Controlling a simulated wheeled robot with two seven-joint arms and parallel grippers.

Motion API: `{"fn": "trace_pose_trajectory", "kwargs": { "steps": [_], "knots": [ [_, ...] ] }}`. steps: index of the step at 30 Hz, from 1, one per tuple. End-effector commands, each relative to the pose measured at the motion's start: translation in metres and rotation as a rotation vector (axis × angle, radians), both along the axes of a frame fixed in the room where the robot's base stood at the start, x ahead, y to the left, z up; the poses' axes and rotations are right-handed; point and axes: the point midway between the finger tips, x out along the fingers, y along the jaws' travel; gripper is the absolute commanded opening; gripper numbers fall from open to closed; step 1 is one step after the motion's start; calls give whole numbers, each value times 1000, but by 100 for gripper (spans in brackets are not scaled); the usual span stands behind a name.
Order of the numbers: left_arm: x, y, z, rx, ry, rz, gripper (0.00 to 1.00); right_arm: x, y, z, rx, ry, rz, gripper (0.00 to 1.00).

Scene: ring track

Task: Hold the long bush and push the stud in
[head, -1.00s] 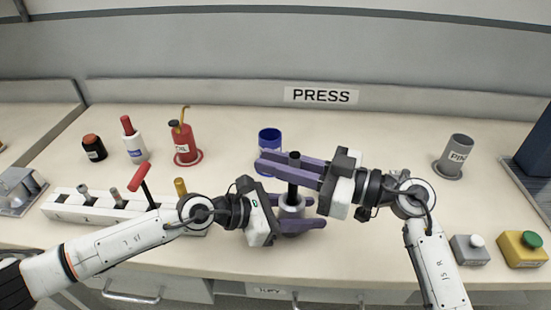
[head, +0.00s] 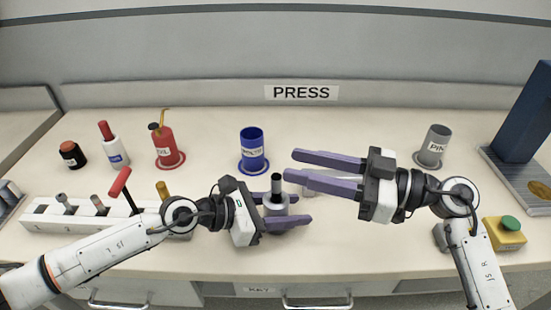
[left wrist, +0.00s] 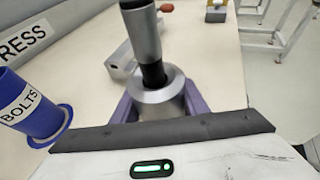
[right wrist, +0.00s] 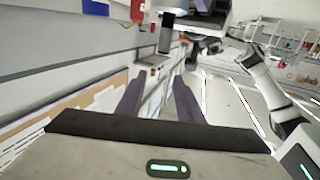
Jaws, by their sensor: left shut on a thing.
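The long bush (head: 275,208) is a grey cylinder, upright between the fingers of my left gripper (head: 303,208), which is shut on it over the bench. It also shows in the left wrist view (left wrist: 160,97). The stud (head: 277,186), black with a grey middle part, stands up out of the bush's top. In the left wrist view the stud (left wrist: 145,38) looks slightly tilted, and its lower black part enters the bush. How deep it sits inside is hidden. My right gripper (head: 290,165) is open and empty, to the right of the stud and apart from it.
The blue BOLTS cup (head: 252,152) stands behind the bush. A white rack (head: 60,220) and several bottles are at left. A grey PIN cup (head: 434,146), a blue press (head: 528,115) and a yellow button box (head: 505,234) are at right. The bench behind my right gripper is clear.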

Motion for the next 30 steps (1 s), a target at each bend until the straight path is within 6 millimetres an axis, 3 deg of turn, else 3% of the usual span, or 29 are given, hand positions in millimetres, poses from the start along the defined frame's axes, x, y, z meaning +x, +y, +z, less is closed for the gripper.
{"fn": "trace_pose_trajectory", "kwargs": {
  "steps": [6, 19, 20, 23, 30],
  "knots": [
    [0, 0, 1, -1, -1, 1, 12, -8, -25, 0, -1, 0, 0, 34],
    [0, 0, 1, -2, -1, 1, 12, -9, -29, 1, 1, 0, 0, 34],
    [1, 0, 1, -1, -1, 1, 42, -9, -29, 1, 1, 0, 0, 34],
    [0, 0, 1, -1, -1, 1, 58, -9, -29, 1, 1, 0, 0, 34],
    [0, 0, 0, -1, -1, 1, 62, -9, -28, 1, 1, 0, 0, 34]
  ]
}}
